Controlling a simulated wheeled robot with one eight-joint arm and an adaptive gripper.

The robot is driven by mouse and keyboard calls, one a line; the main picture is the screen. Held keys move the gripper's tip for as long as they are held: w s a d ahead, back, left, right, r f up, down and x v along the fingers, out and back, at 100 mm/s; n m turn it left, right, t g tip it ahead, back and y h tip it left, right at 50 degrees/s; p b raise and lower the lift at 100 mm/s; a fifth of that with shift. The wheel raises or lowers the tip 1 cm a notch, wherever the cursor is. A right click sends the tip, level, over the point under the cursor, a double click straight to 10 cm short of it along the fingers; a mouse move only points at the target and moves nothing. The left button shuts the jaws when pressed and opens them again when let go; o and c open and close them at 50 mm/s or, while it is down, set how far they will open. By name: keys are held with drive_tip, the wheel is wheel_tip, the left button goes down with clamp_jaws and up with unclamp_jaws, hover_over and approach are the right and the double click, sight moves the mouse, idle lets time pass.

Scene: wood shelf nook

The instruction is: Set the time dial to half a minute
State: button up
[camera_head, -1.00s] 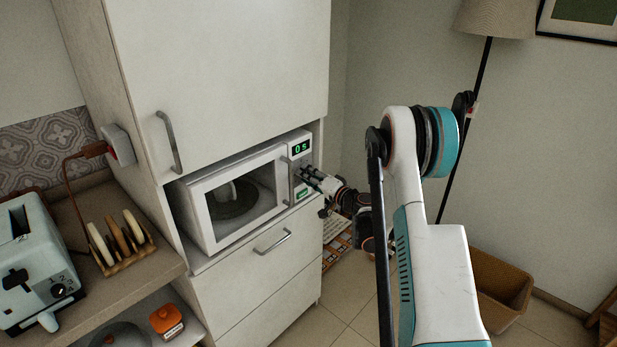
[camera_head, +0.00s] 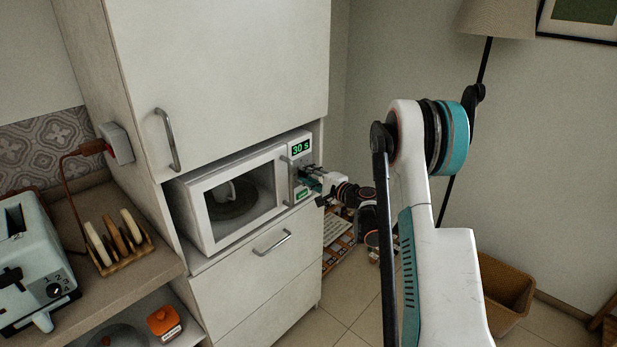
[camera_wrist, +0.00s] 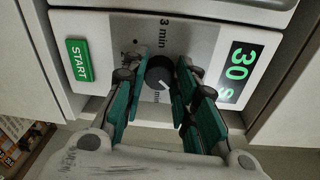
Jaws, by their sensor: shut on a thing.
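The white microwave (camera_head: 236,192) sits in the cabinet nook with its door shut. Its green display (camera_head: 301,148) reads 30 s; in the wrist view the display (camera_wrist: 240,68) shows turned on its side. The dark round time dial (camera_wrist: 160,74) has a light pointer mark and sits on the panel near "3 min" lettering. My gripper (camera_wrist: 158,84) has its teal fingers shut on the dial, one on each side. In the head view my gripper (camera_head: 312,178) is at the control panel and hides the dial. The green START button (camera_wrist: 79,60) is beside the dial.
A cabinet door with a handle (camera_head: 167,140) is above the microwave, and a drawer handle (camera_head: 272,243) is below. A toaster (camera_head: 34,262) and a toast rack (camera_head: 122,245) stand on the left counter. A basket (camera_head: 506,290) is on the floor at right.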

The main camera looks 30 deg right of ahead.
drive_tip(key=shift+m, duration=0.3)
drive_tip(key=o, duration=1)
drive_tip(key=shift+o, duration=0.2)
drive_tip(key=shift+s, duration=0.1)
drive_tip(key=v, duration=1.1)
drive_tip(key=shift+s+d, duration=0.2)
drive_tip(key=shift+s, duration=0.2)
